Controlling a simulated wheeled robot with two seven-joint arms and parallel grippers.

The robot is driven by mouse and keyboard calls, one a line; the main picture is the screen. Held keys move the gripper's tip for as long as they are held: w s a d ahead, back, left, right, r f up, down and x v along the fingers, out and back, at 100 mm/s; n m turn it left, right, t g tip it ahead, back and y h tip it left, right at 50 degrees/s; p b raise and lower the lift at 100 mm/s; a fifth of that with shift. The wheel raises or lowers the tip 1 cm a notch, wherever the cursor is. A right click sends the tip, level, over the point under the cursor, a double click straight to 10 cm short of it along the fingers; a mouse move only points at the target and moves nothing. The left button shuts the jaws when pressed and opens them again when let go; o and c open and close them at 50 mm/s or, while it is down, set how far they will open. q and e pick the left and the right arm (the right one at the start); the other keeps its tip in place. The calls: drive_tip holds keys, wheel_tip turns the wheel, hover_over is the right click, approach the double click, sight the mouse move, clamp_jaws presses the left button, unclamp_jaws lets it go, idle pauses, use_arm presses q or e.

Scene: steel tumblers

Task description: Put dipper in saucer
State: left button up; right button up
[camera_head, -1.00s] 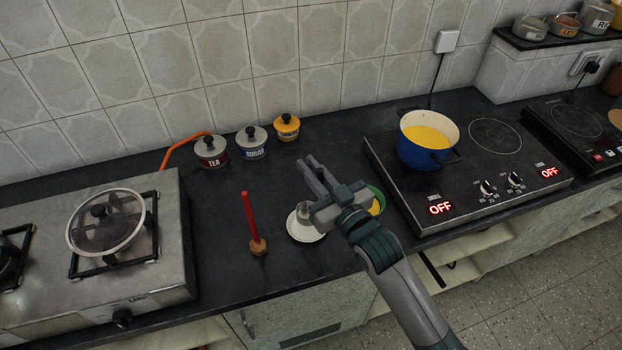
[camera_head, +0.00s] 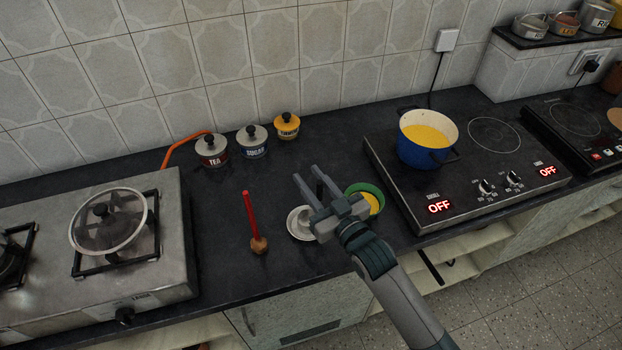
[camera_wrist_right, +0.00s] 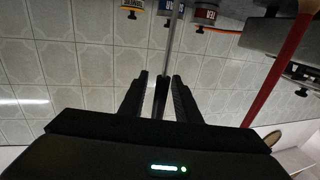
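A small white saucer (camera_head: 293,227) lies on the dark counter, and the grey steel cup of the dipper (camera_head: 304,215) shows over it. My right gripper (camera_head: 318,170) is just right of and above the saucer and hides part of it. In the right wrist view my right gripper (camera_wrist_right: 160,76) has its two fingers apart. The thin steel handle of the dipper (camera_wrist_right: 174,40) shows between them in the picture, with a gap to each finger. Whether the cup rests fully on the saucer is hard to tell. My left gripper is not in view.
A green bowl (camera_head: 377,191) with yellow contents is right of the gripper. A blue pot (camera_head: 420,156) is on the right cooktop. Several jars (camera_head: 252,142) stand at the back.

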drive_tip(key=b+v, duration=0.3)
drive_tip(key=v, duration=0.9)
idle(0.9)
